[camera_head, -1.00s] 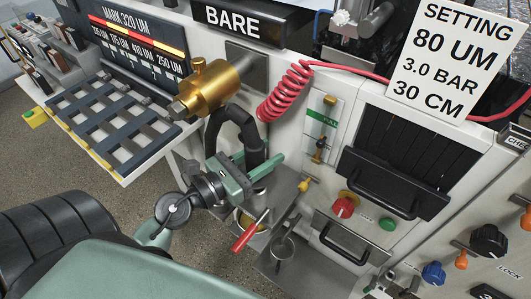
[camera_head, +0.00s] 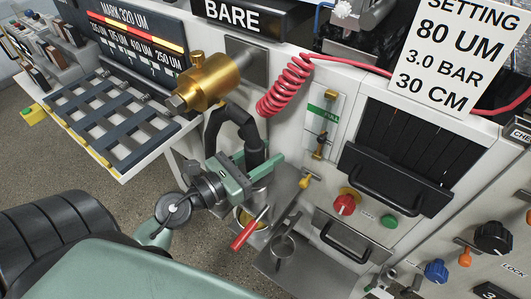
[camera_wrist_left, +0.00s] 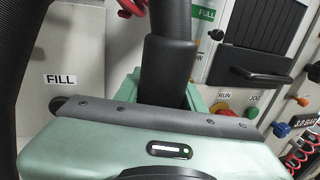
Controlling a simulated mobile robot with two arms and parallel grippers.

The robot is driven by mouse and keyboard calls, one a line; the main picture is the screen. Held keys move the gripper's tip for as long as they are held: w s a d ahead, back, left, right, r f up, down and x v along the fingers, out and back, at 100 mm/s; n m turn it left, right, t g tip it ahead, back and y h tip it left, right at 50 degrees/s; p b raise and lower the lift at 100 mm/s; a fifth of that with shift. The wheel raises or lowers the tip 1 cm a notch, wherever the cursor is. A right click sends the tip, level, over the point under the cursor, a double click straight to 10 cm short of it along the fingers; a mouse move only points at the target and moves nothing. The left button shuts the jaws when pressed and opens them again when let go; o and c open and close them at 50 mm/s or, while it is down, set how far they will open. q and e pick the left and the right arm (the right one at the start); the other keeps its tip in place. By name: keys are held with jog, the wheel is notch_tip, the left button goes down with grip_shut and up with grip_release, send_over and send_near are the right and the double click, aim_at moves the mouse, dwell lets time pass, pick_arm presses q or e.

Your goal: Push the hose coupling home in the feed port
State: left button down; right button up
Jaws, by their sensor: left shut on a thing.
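My left gripper (camera_head: 257,172) is shut around the lower end of a black hose (camera_head: 232,118). The hose arches down from near a brass cylinder (camera_head: 210,82) on the machine front. In the left wrist view a thicker dark sleeve (camera_wrist_left: 168,72), likely the hose coupling, runs down between the jaws. Its lower end is hidden behind the gripper body. I cannot make out the feed port, nor whether the coupling is seated. The right gripper is not in view.
A red-handled tool (camera_head: 248,230) and a small metal cup (camera_head: 282,246) are just below the gripper. A slatted rack (camera_head: 110,120) stands at left. A red coiled hose (camera_head: 285,88) hangs above. A red knob (camera_head: 344,205) and black drawer handle (camera_head: 345,243) are at right.

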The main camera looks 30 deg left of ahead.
pick_arm(q)
jog(key=shift+f+b, duration=1.65)
jog(key=shift+f, duration=0.15)
jog(key=c, duration=0.8)
grip_release()
jog(key=b+v, duration=0.4)
jog(key=v, duration=0.3)
jog(key=shift+s+f+b, duration=0.15)
jog(key=shift+b, duration=0.25)
jog(key=shift+s+a, duration=0.15)
jog(key=shift+s, duration=0.15)
